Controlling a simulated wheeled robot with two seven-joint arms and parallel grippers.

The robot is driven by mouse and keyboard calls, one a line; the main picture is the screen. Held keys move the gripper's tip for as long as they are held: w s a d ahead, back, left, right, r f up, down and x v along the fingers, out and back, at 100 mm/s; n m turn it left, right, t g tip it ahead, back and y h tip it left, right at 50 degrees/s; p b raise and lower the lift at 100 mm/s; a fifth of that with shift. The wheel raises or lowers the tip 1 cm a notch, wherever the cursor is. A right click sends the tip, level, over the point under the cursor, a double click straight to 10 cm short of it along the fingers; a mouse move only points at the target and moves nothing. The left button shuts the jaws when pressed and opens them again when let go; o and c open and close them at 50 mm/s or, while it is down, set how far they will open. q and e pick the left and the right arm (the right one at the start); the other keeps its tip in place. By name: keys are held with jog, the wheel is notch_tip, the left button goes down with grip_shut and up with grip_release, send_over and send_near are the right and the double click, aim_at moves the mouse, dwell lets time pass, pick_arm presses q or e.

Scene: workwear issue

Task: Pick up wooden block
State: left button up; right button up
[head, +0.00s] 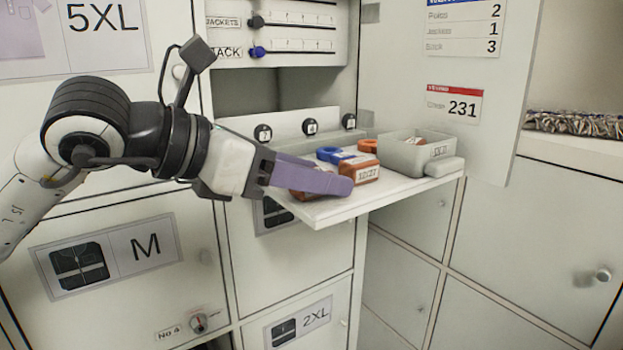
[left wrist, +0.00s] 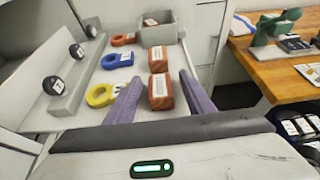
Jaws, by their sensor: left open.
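Two reddish-brown wooden blocks with white labels lie on the fold-out white shelf (head: 335,211). In the left wrist view the nearer block (left wrist: 161,92) appears between the two purple fingers of my open left gripper (left wrist: 160,77), with a gap on each side. The farther block (left wrist: 157,58) lies just beyond the fingertips. In the head view one block (head: 361,174) shows its label, past the tip of my left gripper (head: 343,187). The other block (head: 303,194) is mostly hidden behind the fingers. My right gripper is not in view.
A grey bin (head: 408,155) stands at the shelf's far end. Yellow (left wrist: 101,95), blue (left wrist: 117,60) and orange (left wrist: 123,40) ring-shaped tags lie beside the blocks. A ledge with round black knobs (left wrist: 77,51) runs along the shelf's back. A wooden table (left wrist: 262,70) stands to the right.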

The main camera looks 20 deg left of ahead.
pick_arm(q)
jog(key=c, duration=1.1)
